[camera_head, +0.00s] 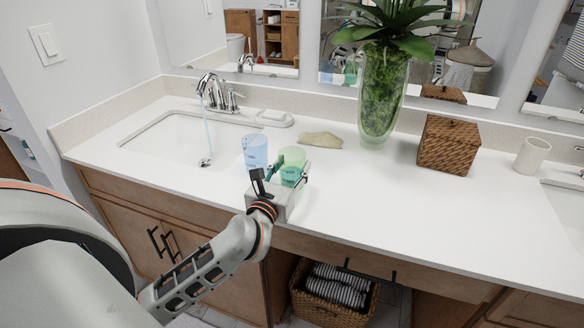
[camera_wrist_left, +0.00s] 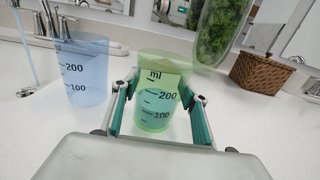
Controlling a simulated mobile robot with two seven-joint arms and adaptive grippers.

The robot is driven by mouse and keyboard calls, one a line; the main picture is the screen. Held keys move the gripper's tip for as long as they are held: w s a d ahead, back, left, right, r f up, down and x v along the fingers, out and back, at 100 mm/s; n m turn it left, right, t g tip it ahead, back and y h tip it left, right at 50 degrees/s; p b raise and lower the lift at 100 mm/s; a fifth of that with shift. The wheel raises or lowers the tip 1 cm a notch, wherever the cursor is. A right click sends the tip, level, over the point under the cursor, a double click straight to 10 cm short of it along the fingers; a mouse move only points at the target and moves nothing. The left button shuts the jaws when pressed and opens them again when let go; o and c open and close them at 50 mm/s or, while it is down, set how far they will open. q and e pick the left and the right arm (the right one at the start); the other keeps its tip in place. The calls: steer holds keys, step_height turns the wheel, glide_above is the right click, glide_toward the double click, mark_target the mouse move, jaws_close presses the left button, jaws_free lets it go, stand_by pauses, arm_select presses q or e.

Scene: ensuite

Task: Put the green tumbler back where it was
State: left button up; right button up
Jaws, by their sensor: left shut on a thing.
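The green tumbler (camera_head: 292,158) is at the front of the white counter, right of the sink. My left gripper (camera_head: 281,174) is shut on it, one finger on each side. In the left wrist view the green tumbler (camera_wrist_left: 157,98) is upright between the teal finger pads of the gripper (camera_wrist_left: 158,108), with measuring marks on its side. I cannot tell whether its base touches the counter. A blue tumbler (camera_head: 255,151) stands just left of it, and it also shows in the left wrist view (camera_wrist_left: 82,75). My right gripper is not in view.
Water runs from the faucet (camera_head: 208,86) into the sink (camera_head: 165,140). A soap dish (camera_head: 275,119), a beige stone-like object (camera_head: 321,140), a glass plant vase (camera_head: 383,95), a wicker box (camera_head: 448,144) and a white cup (camera_head: 531,155) stand behind. The counter (camera_head: 400,205) is clear to the right.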

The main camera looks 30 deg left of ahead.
arm_select(q)
steer(key=o, duration=1.1)
steer(key=shift+f, duration=0.15)
steer(key=shift+s+r, duration=0.15)
steer(key=shift+r, duration=0.05)
steer(key=v, duration=1)
steer(key=shift+s+f+b, duration=0.1)
steer(key=shift+s+b, duration=0.1)
steer(key=shift+b, duration=0.15)
steer(key=shift+s+d, duration=0.15)
steer(key=shift+s, duration=0.45)
